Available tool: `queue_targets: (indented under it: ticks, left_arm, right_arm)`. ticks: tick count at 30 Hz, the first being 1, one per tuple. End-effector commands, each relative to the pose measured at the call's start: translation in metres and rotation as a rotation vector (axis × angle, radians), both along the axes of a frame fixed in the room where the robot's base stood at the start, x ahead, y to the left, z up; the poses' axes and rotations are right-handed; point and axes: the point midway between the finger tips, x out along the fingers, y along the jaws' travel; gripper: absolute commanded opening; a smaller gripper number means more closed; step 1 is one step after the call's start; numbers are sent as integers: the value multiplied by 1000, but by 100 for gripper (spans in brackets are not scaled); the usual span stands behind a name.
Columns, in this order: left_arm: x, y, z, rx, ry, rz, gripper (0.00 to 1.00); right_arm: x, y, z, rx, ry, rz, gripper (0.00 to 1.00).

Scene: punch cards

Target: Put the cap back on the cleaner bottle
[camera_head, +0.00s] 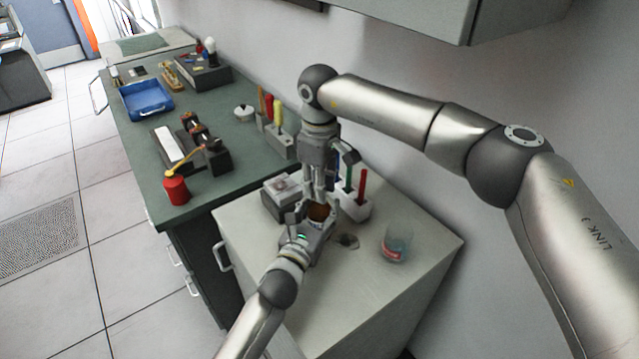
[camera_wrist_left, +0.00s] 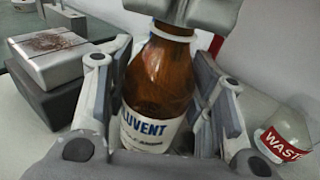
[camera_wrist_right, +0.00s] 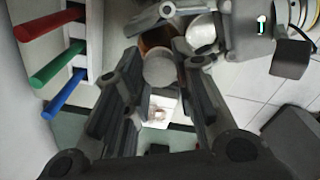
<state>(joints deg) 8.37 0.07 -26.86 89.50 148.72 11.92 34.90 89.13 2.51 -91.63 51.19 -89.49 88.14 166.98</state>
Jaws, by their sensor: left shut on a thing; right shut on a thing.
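The brown cleaner bottle (camera_head: 319,212) stands upright on the pale cabinet top. In the left wrist view, the bottle (camera_wrist_left: 160,80) has a white label reading "LUVENT". My left gripper (camera_head: 312,224) is shut around its body. My right gripper (camera_head: 320,196) points down from above at the bottle's top. In the right wrist view, a pale round cap (camera_wrist_right: 160,71) sits between its fingers, with the brown bottle (camera_wrist_right: 153,40) behind. A white band (camera_wrist_left: 168,34) shows at the bottle's neck under the right gripper. The fingers hide whether the cap touches the neck.
A clear jar with a red "WASTE" label (camera_head: 394,247) stands right of the bottle. A white holder (camera_head: 355,206) with red, green and blue sticks stands close behind. A grey box (camera_head: 283,195) is at left. The cabinet's front right is clear. A green bench (camera_head: 225,185) adjoins.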

Motion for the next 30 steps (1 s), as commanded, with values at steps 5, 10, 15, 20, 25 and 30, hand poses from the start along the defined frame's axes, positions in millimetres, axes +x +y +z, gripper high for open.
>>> queue_targets:
  ticks: [5, 10, 15, 20, 25, 30]
  left_arm:
    - [0, 0, 0, 0, 1, -1, 0]
    - [0, 0, 0, 0, 1, -1, 0]
    - [0, 0, 0, 0, 1, -1, 0]
    - [0, 0, 0, 0, 1, -1, 0]
    - [0, 0, 0, 0, 1, -1, 0]
    - [0, 0, 0, 0, 1, -1, 0]
  right_arm:
    - [0, 0, 1, 2, -1, -10, 18]
    - [0, 0, 1, 1, -2, -8, 30]
    - [0, 0, 1, 2, -1, -7, 47]
    - [0, 0, 0, 1, 0, -7, 47]
    - [0, 0, 3, 0, -1, -6, 47]
    - [1, 0, 22, 2, -3, -6, 47]
